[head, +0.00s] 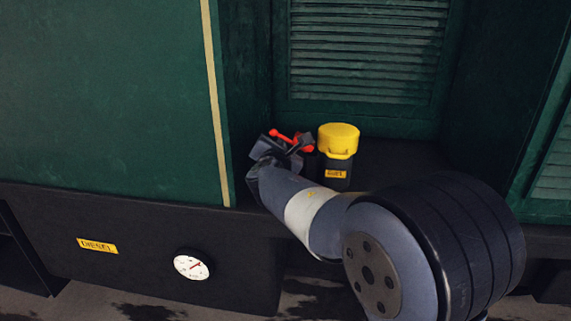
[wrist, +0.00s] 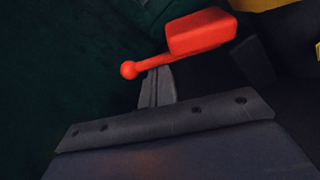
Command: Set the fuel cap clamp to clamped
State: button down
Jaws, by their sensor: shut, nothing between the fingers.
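The fuel cap (head: 339,136) is yellow and sits on a dark filler neck with a yellow label in the recess. The red clamp lever (head: 282,136) is just left of the cap. In the wrist view the lever shows as a red block (wrist: 200,32) with a thin rod ending in a ball at the left. My gripper (head: 298,143) is at the lever, left of the cap. Its fingers (wrist: 157,86) are shut and empty, close to the rod; I cannot tell whether they touch it. My gripper partly hides the clamp in the head view.
A green wall (head: 110,90) with a cream stripe stands left of the recess. A louvred panel (head: 365,50) is behind the cap. Below are a diesel plate (head: 97,246) and a round gauge (head: 191,265). The ledge right of the cap looks clear.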

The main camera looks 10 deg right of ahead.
jog(key=r+m+b, duration=0.1)
jog(key=b, duration=0.1)
jog(key=d+r+m+b, duration=0.1)
jog(key=m, duration=0.1)
jog(key=shift+s+d+b, duration=0.1)
jog(key=shift+s+b, duration=0.1)
jog(key=shift+b, duration=0.2)
jog(key=shift+s+d+r+m+t+y+b, duration=0.2)
jog(key=shift+d+r+m+b, duration=0.5)
jog(key=shift+m+b, duration=0.6)
jog(key=shift+s+d+r+m+t+y+b, duration=0.1)
jog(key=shift+s+d+r+m+t+b, duration=0.25)
jog(key=shift+d+m+b, duration=0.75)
jog(key=shift+s+d+r+m+t+y+b, duration=0.1)
jog(key=shift+s+d+r+m+t+b, duration=0.35)
jog(key=shift+m+b, duration=1.1)
jog(key=shift+w+d+r+m+p, duration=0.15)
jog(key=shift+w+r+m+p, duration=0.1)
jog(key=shift+m+p, duration=0.1)
